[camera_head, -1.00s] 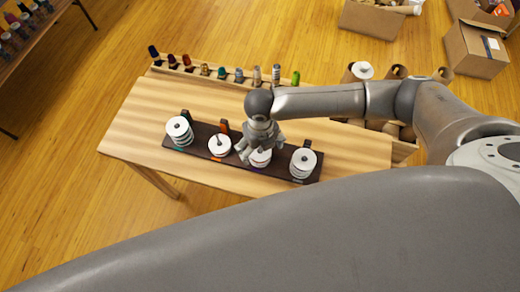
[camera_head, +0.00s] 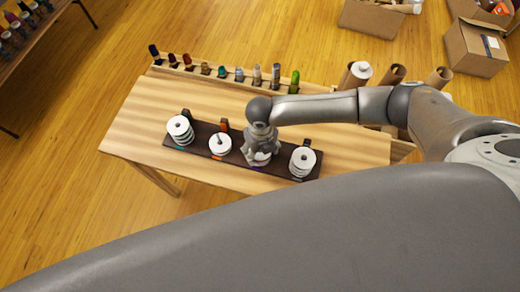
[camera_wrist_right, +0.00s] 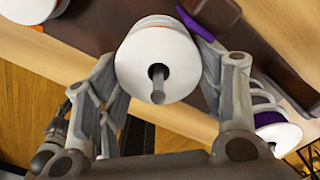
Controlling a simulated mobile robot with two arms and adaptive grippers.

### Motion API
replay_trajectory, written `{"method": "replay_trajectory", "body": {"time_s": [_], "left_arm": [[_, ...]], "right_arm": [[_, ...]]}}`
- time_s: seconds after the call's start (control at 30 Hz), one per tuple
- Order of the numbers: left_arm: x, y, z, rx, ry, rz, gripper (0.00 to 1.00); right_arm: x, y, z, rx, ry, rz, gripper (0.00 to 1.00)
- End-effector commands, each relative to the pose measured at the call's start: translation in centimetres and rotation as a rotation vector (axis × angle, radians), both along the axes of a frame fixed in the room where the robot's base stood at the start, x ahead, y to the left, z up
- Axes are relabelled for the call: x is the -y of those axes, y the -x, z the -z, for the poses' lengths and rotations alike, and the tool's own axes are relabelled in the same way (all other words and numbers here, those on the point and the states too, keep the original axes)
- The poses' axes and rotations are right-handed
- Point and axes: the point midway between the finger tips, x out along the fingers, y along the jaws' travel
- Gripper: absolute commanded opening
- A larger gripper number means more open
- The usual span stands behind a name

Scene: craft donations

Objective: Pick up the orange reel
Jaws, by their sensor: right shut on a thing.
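Several white-faced reels stand in a row of stacks on a dark rack (camera_head: 235,158) on the wooden table. My right gripper (camera_head: 260,160) is down at the third stack from the left, largely covering it. In the wrist view my right gripper (camera_wrist_right: 165,85) is shut on a white-faced reel (camera_wrist_right: 140,55), one finger on each side, with a grey peg through its centre. Orange shows at the base of the second stack (camera_head: 220,143), beside the gripper. A white reel with an orange edge (camera_wrist_right: 28,10) is at the wrist view's upper left. My left gripper is not in view.
The first stack (camera_head: 180,128) and fourth stack (camera_head: 303,160) stand at the rack's ends. A purple piece (camera_wrist_right: 212,18) lies behind the held reel. Thread spools line a back rail (camera_head: 215,78). Cardboard tubes (camera_head: 395,74) stand at back right. The table's left side is clear.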

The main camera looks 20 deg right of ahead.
Motion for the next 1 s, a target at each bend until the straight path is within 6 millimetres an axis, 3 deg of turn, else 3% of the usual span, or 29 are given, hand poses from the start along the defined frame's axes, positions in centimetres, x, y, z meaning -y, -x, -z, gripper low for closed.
{"method": "replay_trajectory", "body": {"time_s": [0.27,0.7,1.0], "left_arm": [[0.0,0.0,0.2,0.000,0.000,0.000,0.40],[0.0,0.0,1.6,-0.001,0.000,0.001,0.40],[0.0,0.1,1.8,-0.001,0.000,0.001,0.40]], "right_arm": [[0.0,-0.1,-0.9,0.003,-0.002,0.000,0.45],[0.0,-0.1,-8.6,0.004,-0.002,-0.001,0.45],[0.0,-0.1,-10.1,0.001,0.000,0.001,0.45]]}}
